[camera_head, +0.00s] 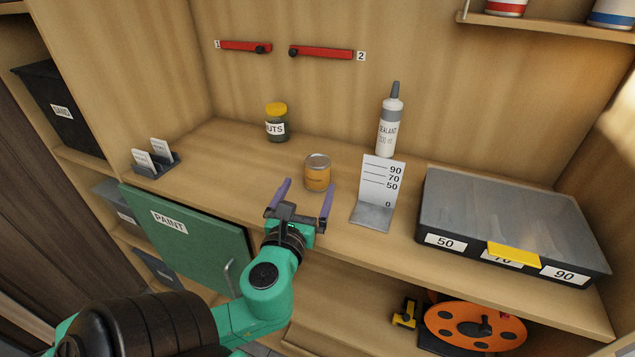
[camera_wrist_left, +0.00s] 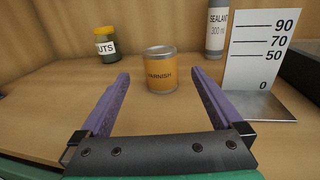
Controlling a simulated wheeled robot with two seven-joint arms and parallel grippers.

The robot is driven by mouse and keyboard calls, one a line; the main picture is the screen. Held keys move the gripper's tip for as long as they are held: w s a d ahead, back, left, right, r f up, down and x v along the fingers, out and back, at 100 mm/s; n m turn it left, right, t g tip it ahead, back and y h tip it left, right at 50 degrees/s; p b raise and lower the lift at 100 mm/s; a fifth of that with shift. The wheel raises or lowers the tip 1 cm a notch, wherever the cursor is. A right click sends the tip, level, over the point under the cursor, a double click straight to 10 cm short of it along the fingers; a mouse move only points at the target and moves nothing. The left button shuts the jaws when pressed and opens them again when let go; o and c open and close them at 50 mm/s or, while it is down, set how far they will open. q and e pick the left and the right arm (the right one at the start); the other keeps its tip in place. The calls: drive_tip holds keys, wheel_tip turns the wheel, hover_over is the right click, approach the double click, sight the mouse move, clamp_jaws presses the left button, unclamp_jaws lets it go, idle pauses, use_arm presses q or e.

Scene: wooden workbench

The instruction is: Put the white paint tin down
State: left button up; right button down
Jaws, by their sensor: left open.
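I see no plain white paint tin in either view. An orange tin labelled VARNISH (camera_head: 317,177) with a grey metal lid stands upright on the bench top; it also shows in the left wrist view (camera_wrist_left: 161,72). My left gripper (camera_head: 307,188) is open, its two purple fingers pointing at the varnish tin from the front. In the left wrist view nothing is held between the fingers, and the tin stands just beyond the tips. My right gripper is not in view.
A grey stand with a height scale (camera_head: 382,183) is right of the tin, with a sealant bottle (camera_head: 388,130) behind. A yellow-lidded jar (camera_head: 277,123) stands back left. A lidded organiser box (camera_head: 510,220) fills the right. Partly cut-off red-and-white and blue-and-white tins (camera_head: 611,13) sit on the upper shelf.

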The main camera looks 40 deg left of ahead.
sight(314, 172)
use_arm(q)
drive_tip(key=x, duration=0.2)
drive_tip(key=p+x, duration=0.1)
drive_tip(key=x, duration=0.1)
drive_tip(key=p+x, duration=0.1)
drive_tip(key=x, duration=0.1)
drive_tip(key=shift+w+a+r, duration=0.2)
drive_tip(key=shift+w+r, duration=0.1)
drive_tip(key=shift+w, duration=0.05)
drive_tip(key=shift+w+a+f, duration=0.2)
drive_tip(key=shift+w+f, duration=0.05)
drive_tip(key=shift+w, duration=0.1)
drive_tip(key=shift+s+r, duration=0.1)
drive_tip(key=c, duration=0.5)
clamp_jaws()
